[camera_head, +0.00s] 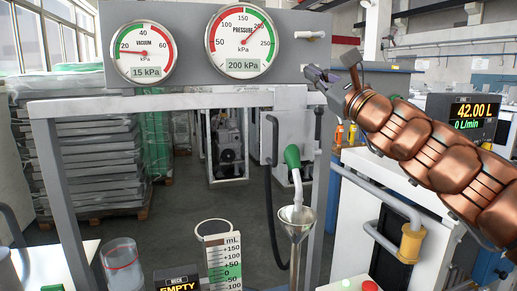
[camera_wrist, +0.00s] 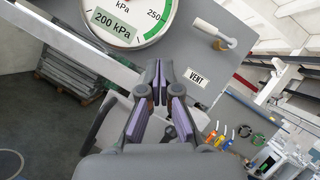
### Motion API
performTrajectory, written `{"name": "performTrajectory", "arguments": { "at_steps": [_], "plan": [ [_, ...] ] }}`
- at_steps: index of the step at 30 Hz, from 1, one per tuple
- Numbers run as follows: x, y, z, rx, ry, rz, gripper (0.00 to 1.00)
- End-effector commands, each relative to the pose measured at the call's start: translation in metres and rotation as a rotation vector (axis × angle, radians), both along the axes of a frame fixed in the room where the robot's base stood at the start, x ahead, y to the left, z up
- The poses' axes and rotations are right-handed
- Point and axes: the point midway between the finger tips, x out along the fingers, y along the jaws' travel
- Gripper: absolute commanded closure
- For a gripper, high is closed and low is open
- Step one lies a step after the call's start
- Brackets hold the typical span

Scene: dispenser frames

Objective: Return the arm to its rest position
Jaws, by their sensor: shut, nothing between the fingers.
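My arm (camera_head: 425,150), with copper-coloured segments, reaches in from the right edge in the head view. My gripper (camera_head: 318,76) is raised at the upper right, in front of or near the grey gauge panel; the exact gap cannot be told. In the wrist view my gripper (camera_wrist: 158,70) has its purple-padded fingers together at the tips, with nothing between them. The pressure gauge (camera_head: 240,42) reads 200 kPa and the vacuum gauge (camera_head: 142,52) reads 15 kPa. A VENT label (camera_wrist: 196,78) and a small handle (camera_wrist: 225,40) show near the fingers.
A green-handled nozzle (camera_head: 292,157) hangs into a metal funnel (camera_head: 297,218). A clear measuring cup (camera_head: 122,264) and a mL scale (camera_head: 222,255) stand at the front. A 42.00 L display (camera_head: 473,118) is behind my arm. A white cabinet (camera_head: 372,185) stands below my arm.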

Motion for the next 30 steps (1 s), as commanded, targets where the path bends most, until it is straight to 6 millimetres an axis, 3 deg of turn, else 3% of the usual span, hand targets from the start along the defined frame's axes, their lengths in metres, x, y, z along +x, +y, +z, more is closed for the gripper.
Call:
{"name": "performTrajectory", "arguments": {
  "at_steps": [4,8,12,16,19,23,27,30],
  "plan": [
    [-0.051,0.06,0.016,-0.275,-0.147,0.051,1.0],
    [-0.1,0.121,-0.002,-0.582,-0.276,0.12,1.0],
    [-0.142,0.173,-0.056,-0.918,-0.369,0.214,1.0],
    [-0.173,0.197,-0.126,-1.212,-0.406,0.327,1.0],
    [-0.193,0.199,-0.185,-1.415,-0.401,0.429,1.0],
    [-0.218,0.182,-0.261,-1.649,-0.357,0.577,1.0],
    [-0.249,0.145,-0.332,-1.853,-0.268,0.758,1.0],
    [-0.276,0.11,-0.374,-1.966,-0.179,0.899,1.0]
  ]
}}
